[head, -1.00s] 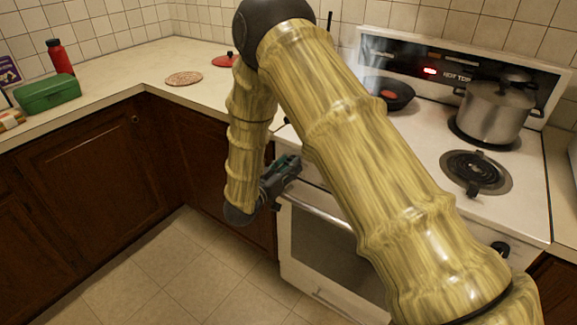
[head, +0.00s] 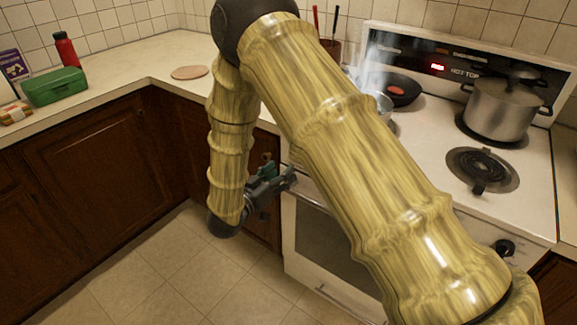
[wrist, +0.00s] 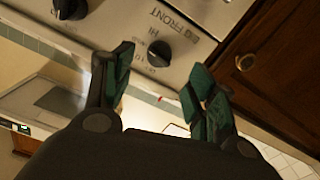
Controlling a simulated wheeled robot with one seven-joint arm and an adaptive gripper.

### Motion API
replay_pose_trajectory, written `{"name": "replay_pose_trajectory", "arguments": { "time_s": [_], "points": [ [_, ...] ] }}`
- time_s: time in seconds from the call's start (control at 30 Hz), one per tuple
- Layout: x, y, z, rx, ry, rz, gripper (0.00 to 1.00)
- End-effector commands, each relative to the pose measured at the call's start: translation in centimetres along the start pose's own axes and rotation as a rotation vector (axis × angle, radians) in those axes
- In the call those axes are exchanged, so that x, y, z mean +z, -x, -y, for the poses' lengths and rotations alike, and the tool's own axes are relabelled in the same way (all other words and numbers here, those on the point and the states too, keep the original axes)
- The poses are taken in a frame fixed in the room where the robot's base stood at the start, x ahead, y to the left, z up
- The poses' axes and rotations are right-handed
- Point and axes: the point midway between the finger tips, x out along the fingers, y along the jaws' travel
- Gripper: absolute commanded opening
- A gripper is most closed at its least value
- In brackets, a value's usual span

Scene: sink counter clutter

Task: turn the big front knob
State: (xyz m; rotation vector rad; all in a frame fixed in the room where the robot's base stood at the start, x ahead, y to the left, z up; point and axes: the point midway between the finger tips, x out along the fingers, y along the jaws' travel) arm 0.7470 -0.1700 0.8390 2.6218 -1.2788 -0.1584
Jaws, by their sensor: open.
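A black round knob (wrist: 158,53) sits on the white stove panel, beside the printed word FRONT, in the wrist view. My gripper (wrist: 163,59) is open and empty. Its two green-padded fingers lie on either side of the knob in that picture, with no clear contact visible. In the head view my gripper (head: 272,186) is at the left front edge of the white stove (head: 310,235). The knob beside it cannot be made out there.
Another black knob (wrist: 70,8) is at the wrist view's top left. Dark cabinet doors (head: 95,165) border the stove. A pot (head: 500,108) and a black pan (head: 402,91) stand on the stovetop. The tiled floor (head: 160,270) is clear.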

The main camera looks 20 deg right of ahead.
Motion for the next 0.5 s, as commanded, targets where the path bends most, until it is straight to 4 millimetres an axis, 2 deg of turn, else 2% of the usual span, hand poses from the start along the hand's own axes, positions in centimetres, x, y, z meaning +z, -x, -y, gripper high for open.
{"name": "replay_pose_trajectory", "arguments": {
  "time_s": [0.2,0.5],
  "points": [
    [0.0,3.2,0.0,0.000,0.001,0.000,0.57],
    [0.0,4.7,-0.1,0.001,0.001,0.000,0.57]
  ]
}}
